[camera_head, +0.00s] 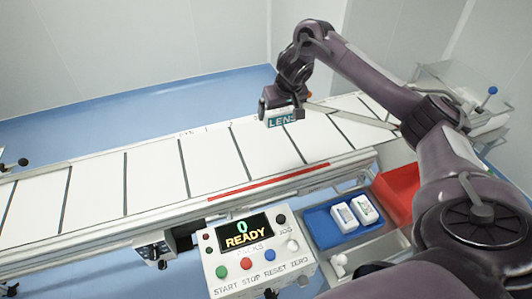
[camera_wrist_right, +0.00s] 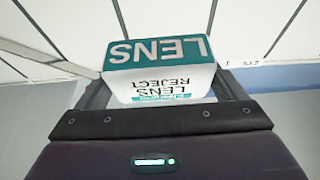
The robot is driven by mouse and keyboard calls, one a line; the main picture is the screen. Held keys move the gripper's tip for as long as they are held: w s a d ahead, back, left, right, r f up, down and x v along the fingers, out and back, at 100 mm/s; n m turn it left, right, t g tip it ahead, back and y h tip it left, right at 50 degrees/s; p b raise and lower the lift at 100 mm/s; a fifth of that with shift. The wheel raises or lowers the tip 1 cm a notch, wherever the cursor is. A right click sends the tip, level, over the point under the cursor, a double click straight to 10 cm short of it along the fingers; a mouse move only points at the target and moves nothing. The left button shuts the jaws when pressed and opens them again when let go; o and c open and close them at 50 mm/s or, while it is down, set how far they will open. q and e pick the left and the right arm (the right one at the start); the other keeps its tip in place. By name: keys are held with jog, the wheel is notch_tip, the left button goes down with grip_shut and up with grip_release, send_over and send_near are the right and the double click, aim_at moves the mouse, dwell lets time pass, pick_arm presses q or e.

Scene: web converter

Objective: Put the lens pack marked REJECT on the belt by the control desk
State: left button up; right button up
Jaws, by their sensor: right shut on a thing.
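The lens pack (camera_head: 283,119), a white and teal box marked LENS, is in my right gripper (camera_head: 282,103) over the far side of the belt (camera_head: 155,185). I cannot tell whether its underside touches the belt. In the right wrist view the pack (camera_wrist_right: 160,55) sits between the fingers and reads LENS and REJECT, upside down in the picture. The belt is white with dark cross lines. The control desk (camera_head: 258,262) stands at its near side, with a display reading 0 and READY. My left gripper is not in view.
A blue tray (camera_head: 322,232) holds two white packs (camera_head: 345,217) right of the control desk. A red bin (camera_head: 398,190) is beside it, partly behind my right arm. A red strip (camera_head: 268,181) runs along the belt's near rail. The belt left of the gripper is clear.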

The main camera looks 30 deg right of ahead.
notch_tip(320, 180, down, 12)
jog(key=b, duration=0.6)
jog(key=shift+w+r, duration=0.1)
jog(key=shift+f, duration=0.5)
notch_tip(320, 180, down, 3)
jog(key=shift+f+b, duration=0.15)
jog(key=shift+b, duration=0.45)
jog(key=shift+f, duration=0.45)
jog(key=shift+f, duration=0.1)
jog(key=o, duration=0.8)
jog(key=shift+c, duration=0.2)
